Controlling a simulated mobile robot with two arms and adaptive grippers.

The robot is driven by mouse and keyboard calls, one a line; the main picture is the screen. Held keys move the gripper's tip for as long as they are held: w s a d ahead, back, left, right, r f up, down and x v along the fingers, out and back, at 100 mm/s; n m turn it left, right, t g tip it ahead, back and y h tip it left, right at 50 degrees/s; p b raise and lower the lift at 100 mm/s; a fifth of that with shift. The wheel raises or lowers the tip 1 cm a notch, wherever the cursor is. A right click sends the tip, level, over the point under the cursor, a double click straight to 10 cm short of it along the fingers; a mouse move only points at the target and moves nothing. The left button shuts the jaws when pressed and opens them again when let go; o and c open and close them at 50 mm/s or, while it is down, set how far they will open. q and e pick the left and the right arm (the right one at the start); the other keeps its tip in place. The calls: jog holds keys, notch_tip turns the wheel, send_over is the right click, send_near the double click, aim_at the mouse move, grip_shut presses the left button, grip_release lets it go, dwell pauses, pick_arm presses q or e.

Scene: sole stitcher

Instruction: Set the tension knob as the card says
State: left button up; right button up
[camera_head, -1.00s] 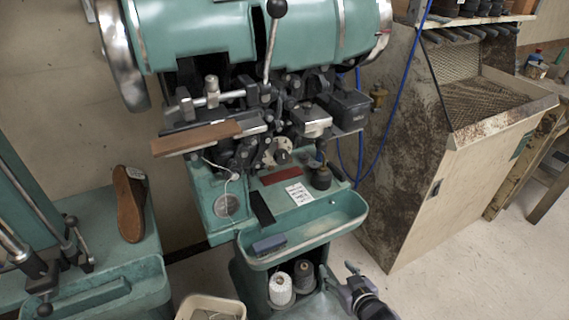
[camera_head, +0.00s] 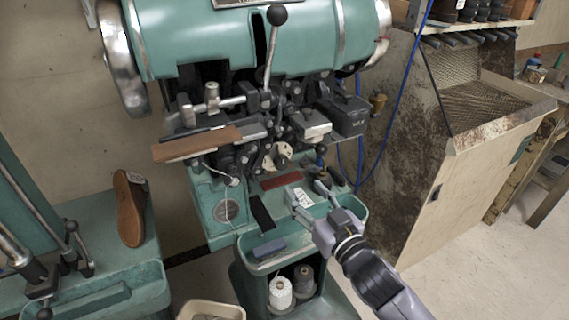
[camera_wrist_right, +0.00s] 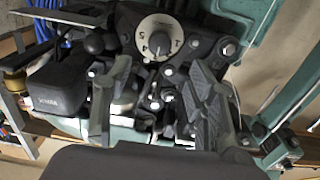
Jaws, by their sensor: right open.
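The tension knob looks to be the pale round dial (camera_head: 281,155) low on the stitcher's front. In the right wrist view the dial (camera_wrist_right: 155,37) shows dark marks around a grey centre; its exact setting is unclear. The white card (camera_head: 299,197) lies on the green ledge below, partly behind my right gripper; its writing is too small to read. My right gripper (camera_head: 307,193) is open and empty, over the ledge, below and in front of the dial. In the wrist view its two fingers (camera_wrist_right: 157,90) stand apart, with the dial above and between them. My left gripper is not in view.
A dark box (camera_head: 345,113) is right of the dial. A blue block (camera_head: 269,248) lies in the front tray, with thread spools (camera_head: 281,292) below.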

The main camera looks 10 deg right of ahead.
aim_at(284, 165)
jog(key=p+x, duration=0.1)
jog(key=x, duration=1)
jog(key=shift+f, duration=0.1)
jog(key=c, duration=1.1)
jog(key=shift+c, duration=0.2)
jog(key=shift+n+p, duration=0.4)
jog(key=n+p, duration=0.1)
jog(key=n, duration=0.2)
jog(key=shift+n, duration=0.3)
jog(key=shift+d+n+p, duration=0.1)
jog(key=shift+n+p, duration=0.6)
jog(key=shift+n, duration=1.5)
